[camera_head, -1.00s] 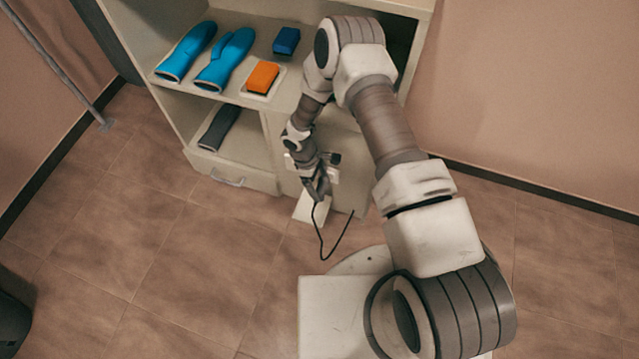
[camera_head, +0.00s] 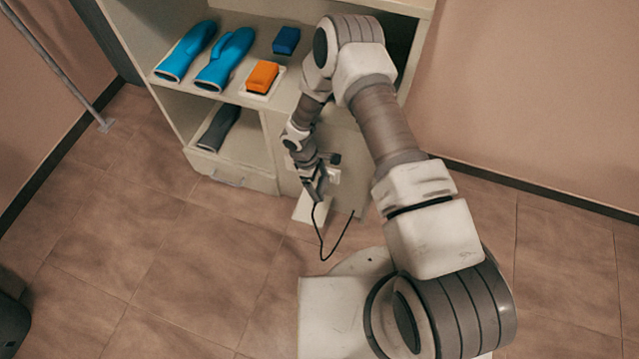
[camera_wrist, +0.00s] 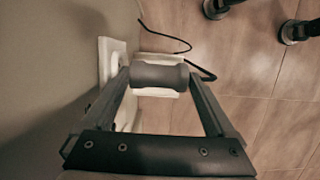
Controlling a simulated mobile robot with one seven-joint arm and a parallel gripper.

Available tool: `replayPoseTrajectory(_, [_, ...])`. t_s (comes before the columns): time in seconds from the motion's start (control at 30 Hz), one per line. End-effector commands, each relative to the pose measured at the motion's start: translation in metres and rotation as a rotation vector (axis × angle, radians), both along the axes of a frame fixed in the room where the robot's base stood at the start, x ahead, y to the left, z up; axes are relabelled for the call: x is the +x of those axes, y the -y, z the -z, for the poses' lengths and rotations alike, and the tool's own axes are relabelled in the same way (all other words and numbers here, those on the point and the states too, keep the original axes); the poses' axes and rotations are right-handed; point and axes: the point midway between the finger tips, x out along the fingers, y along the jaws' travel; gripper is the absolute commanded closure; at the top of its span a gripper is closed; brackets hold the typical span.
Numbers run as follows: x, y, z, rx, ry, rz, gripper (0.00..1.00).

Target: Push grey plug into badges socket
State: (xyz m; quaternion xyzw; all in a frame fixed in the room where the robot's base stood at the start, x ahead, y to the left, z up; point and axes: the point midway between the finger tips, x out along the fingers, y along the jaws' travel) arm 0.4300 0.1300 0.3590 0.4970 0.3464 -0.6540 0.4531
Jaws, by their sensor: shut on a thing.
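The grey plug (camera_wrist: 160,76) is a thick, rounded grey body in the wrist view. My gripper (camera_wrist: 161,77) is shut on it, with one finger at each side. In the head view my gripper (camera_head: 318,192) is low at the cabinet's front and hides most of the plug. A black cord (camera_head: 322,245) hangs from there in a loop; it also shows in the wrist view (camera_wrist: 205,73). A white socket plate (camera_wrist: 113,52) is on the upright surface left of the plug. Its label and openings are not readable, and I cannot tell whether the plug touches it.
A white flat piece (camera_head: 307,211) lies below my gripper. The cabinet shelf above holds blue gloves (camera_head: 226,60), an orange block (camera_head: 262,77) and a blue block (camera_head: 286,40). A dark item (camera_head: 218,128) lies in the lower compartment.

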Motion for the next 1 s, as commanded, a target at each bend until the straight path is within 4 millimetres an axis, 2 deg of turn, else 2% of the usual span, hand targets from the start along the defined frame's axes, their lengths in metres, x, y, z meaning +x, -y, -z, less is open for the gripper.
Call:
replayPoseTrajectory(0.03, [0.0126,0.0058,-0.0036,-0.005,0.023,0.003,0.66])
replayPoseTrajectory(1.0, [0.0176,0.0084,-0.0038,-0.007,0.023,0.005,0.66])
